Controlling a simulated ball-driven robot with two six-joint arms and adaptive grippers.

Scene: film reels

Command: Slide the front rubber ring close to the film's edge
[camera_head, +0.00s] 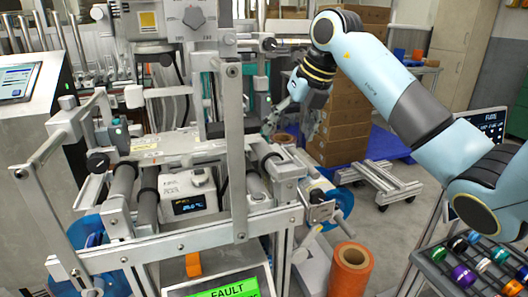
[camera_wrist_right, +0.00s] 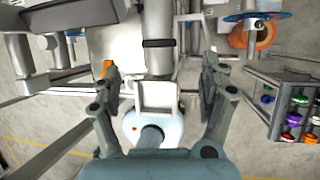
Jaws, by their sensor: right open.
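In the right wrist view a black rubber ring (camera_wrist_right: 158,43) sits around a pale grey roller (camera_wrist_right: 158,62). The roller runs away from me between my fingers' lines. My right gripper (camera_wrist_right: 160,82) is open, one finger on each side of the roller's near end, with a visible gap on both sides and nothing held. In the head view my right gripper (camera_head: 289,122) hangs over the right side of the machine, above the rollers. My left gripper is not in view.
A metal upright (camera_head: 235,150) stands left of my right gripper. A blue disc (camera_head: 340,200) sits on the machine's right side. An orange roll (camera_head: 350,270) stands in front. A rack of coloured spools (camera_head: 485,262) is at the right. A green FAULT screen (camera_head: 225,291) is below.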

